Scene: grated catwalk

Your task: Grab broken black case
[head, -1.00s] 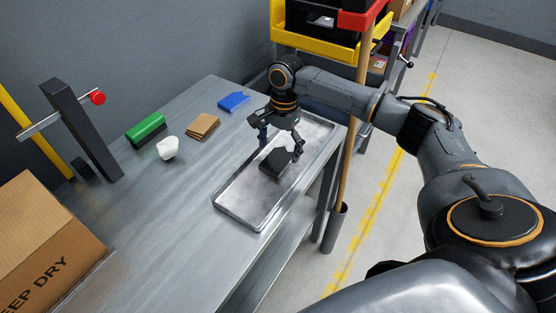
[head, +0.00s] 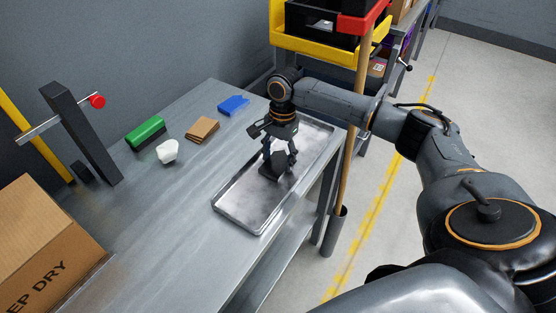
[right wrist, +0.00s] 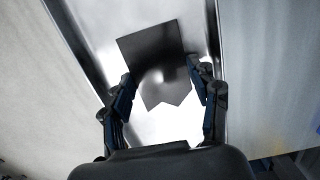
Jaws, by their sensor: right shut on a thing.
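The broken black case (head: 269,171) is a small dark piece over the metal tray (head: 239,216). In the right wrist view the case (right wrist: 152,50) is dark and flat-faced, with a jagged edge on the side nearer my palm. My right gripper (head: 278,157) reaches down from above and is shut on the case, with one finger on each side; the fingers also show in the right wrist view (right wrist: 163,82). The fingers hide part of the case in the head view. I cannot tell whether the case touches the tray. My left gripper is not in view.
On the table (head: 180,222) lie a green-topped brush or block (head: 146,131), a white lump (head: 167,151), a brown piece (head: 202,129) and a blue piece (head: 233,105). A cardboard box (head: 45,245) stands at the left. A wooden pole (head: 354,130) rises beside the table's right edge.

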